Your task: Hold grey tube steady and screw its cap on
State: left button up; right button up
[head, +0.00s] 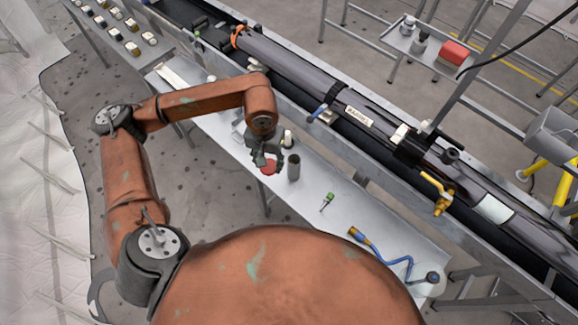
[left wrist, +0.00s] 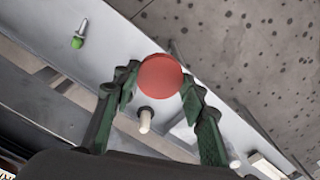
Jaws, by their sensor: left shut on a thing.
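My left gripper (head: 265,160) is shut on a red round cap (head: 268,167) above the bench, just left of the grey tube. The grey tube (head: 293,167) stands upright on the bench, apart from the cap. In the left wrist view the cap (left wrist: 160,75) sits between the two green-padded fingertips, its round face toward the camera. The tube cannot be made out in the left wrist view. My right gripper is in neither view.
The narrow metal bench (head: 350,215) holds a white bottle (head: 288,138) behind the tube, a green-ended tool (head: 327,202) and a blue cable with brass end (head: 380,250). A long dark tube assembly (head: 290,65) runs behind the bench. Bare bench lies right of the tube.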

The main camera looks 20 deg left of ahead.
aim_at(294, 171)
jog(key=z, duration=2.3)
jog(key=k, duration=1.65)
jog(key=u, duration=1.55)
